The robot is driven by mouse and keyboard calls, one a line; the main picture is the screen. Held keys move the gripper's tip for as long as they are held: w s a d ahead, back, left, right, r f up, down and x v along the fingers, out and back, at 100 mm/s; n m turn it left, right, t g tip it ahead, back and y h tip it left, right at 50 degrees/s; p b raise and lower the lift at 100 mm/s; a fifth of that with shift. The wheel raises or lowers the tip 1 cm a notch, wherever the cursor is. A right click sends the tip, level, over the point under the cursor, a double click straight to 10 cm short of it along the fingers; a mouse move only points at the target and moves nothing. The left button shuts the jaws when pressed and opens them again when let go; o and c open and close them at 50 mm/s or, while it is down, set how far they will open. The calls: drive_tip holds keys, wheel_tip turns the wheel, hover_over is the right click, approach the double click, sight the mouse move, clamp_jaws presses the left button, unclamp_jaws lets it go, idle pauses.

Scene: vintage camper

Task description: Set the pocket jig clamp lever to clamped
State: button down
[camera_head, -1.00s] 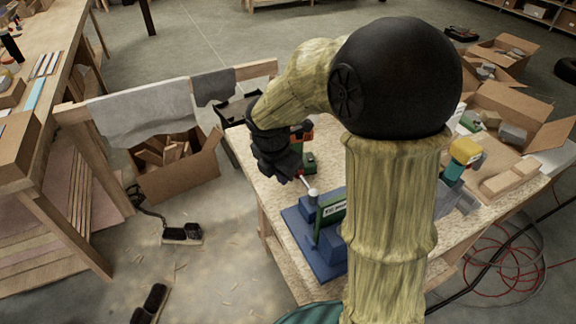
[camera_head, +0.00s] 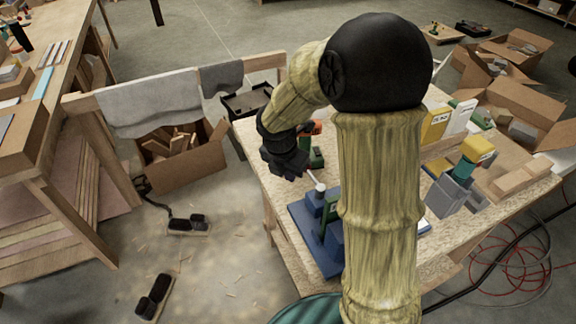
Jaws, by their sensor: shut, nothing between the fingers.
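The pocket jig (camera_head: 309,243) is a blue block assembly with a green upright plate, standing at the near left edge of the worktable. Its clamp lever (camera_head: 319,187) shows as a short light rod with a pale rounded end, slanting above the blue blocks. My black gripper (camera_head: 290,170) is shut and empty, just behind and left of the lever's end. I cannot tell whether it touches the lever. My arm hides the jig's right side.
The speckled worktable (camera_head: 270,190) also carries an orange and green tool (camera_head: 316,155) behind the gripper, and a yellow and teal tool (camera_head: 467,160) at right. Cardboard boxes (camera_head: 500,85) stand behind right. A brush (camera_head: 188,224) lies on the floor at left.

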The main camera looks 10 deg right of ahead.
sight(312, 178)
drive_tip(key=w+d+f+p, duration=0.1)
drive_tip(key=w+d+f, duration=0.2)
drive_tip(key=shift+w+d+f, duration=0.3)
drive_tip(key=shift+w+f, duration=0.05)
drive_tip(key=shift+f, duration=0.05)
drive_tip(key=shift+d, duration=0.25)
drive_tip(key=shift+w+a+p, duration=0.1)
drive_tip(key=shift+a+p, duration=0.05)
drive_tip(key=shift+p, duration=0.25)
